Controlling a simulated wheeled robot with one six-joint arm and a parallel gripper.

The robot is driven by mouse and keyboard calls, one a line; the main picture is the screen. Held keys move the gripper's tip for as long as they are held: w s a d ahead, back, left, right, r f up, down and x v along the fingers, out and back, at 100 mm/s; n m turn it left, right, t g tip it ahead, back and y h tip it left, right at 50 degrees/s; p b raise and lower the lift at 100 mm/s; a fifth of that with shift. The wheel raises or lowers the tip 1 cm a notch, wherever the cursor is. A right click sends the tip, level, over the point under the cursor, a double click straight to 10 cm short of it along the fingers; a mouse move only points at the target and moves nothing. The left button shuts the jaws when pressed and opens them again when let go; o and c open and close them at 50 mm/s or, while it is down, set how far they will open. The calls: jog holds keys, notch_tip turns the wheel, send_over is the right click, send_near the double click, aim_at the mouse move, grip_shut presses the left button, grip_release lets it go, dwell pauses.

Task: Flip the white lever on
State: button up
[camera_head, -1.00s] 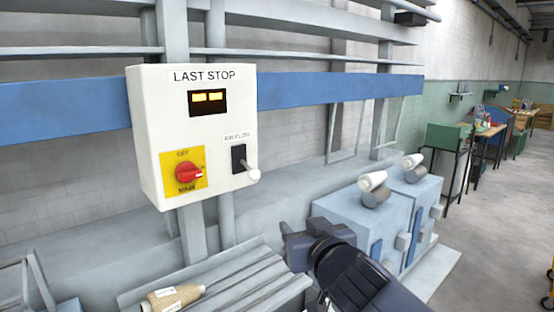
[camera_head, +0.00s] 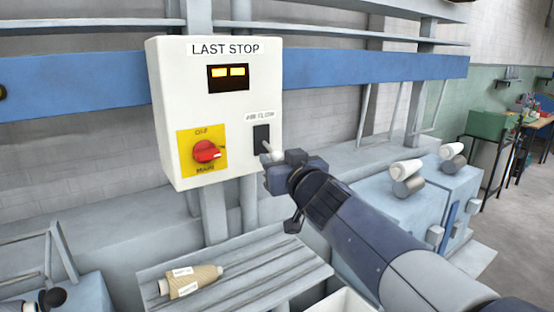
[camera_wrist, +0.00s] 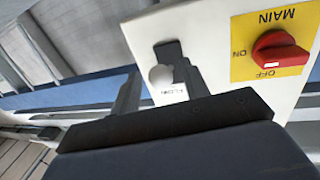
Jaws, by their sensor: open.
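The white lever (camera_head: 272,152) sticks out from a black slot plate (camera_head: 261,137) labelled "AIR FLOW", low on the right of the white control box (camera_head: 235,115). In the head view it points down and outward, and my gripper (camera_head: 283,164) is right at it, partly covering it. The fingers are apart. I cannot tell whether either finger touches the lever.
A red rotary knob (camera_head: 206,151) on a yellow plate sits left of the lever on the same box. Below lies a slatted shelf (camera_head: 240,275) with a yarn cone (camera_head: 190,281). Grey-blue cabinets (camera_head: 430,205) with white cones stand to the right.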

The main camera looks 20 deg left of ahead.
jog(key=shift+x, duration=0.8)
jog(key=shift+s, duration=0.1)
grip_shut()
